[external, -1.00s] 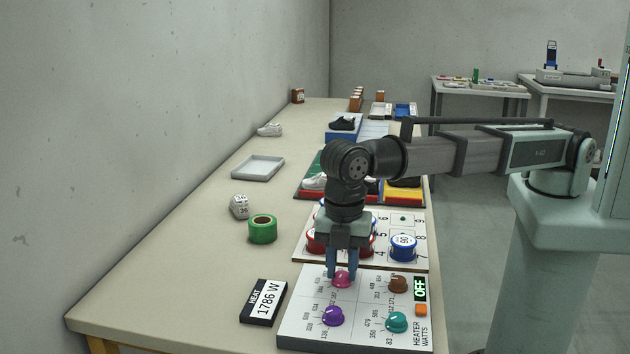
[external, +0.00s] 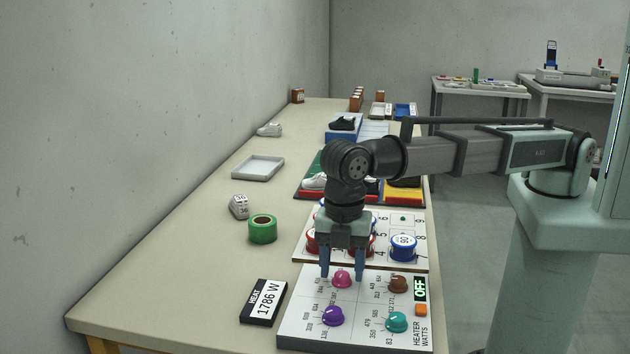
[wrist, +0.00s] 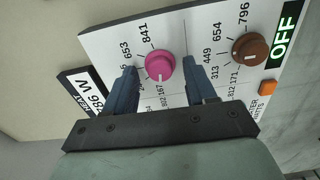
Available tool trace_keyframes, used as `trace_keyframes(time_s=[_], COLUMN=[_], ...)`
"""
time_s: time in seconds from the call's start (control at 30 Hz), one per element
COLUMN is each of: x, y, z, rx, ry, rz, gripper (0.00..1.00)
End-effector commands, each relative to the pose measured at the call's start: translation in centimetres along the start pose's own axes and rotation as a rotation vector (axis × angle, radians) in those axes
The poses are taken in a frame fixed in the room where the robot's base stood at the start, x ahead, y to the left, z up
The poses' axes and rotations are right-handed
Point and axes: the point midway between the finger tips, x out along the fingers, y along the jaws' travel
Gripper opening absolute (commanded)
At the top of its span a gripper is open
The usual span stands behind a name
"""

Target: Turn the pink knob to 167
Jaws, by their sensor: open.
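The pink knob (external: 342,279) sits on the white heater panel (external: 365,303), at its back left in the external view. In the wrist view the pink knob (wrist: 160,66) has a white pointer mark on its lower side, towards the printed 167. My gripper (external: 342,275) points down over it, and in the wrist view (wrist: 160,80) its blue fingers stand open on either side of the knob, with gaps between. The display (external: 264,301) reads HEAT 1786 W.
Brown (external: 398,284), purple (external: 333,316) and teal (external: 396,322) knobs share the panel. A green OFF sign (external: 420,288) and an orange button (external: 421,310) are at its right. A board with numbered spots and round blue and red pieces lies behind. A green roll (external: 262,228) stands left.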

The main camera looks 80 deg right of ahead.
Motion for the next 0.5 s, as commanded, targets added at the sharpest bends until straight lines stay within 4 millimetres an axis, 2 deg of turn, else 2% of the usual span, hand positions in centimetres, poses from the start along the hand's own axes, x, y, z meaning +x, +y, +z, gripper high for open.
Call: trace_keyframes(time_s=[0.17, 0.27, 0.5], x=[-0.9, -2.1, -6.5], y=[0.0, 0.1, 0.1], z=[0.0, -0.1, -0.1], rx=[0.0, 0.0, 0.0], ry=[0.0, 0.001, 0.001], rz=[0.0, 0.001, 0.001], gripper=[0.56, 0.56, 0.56])
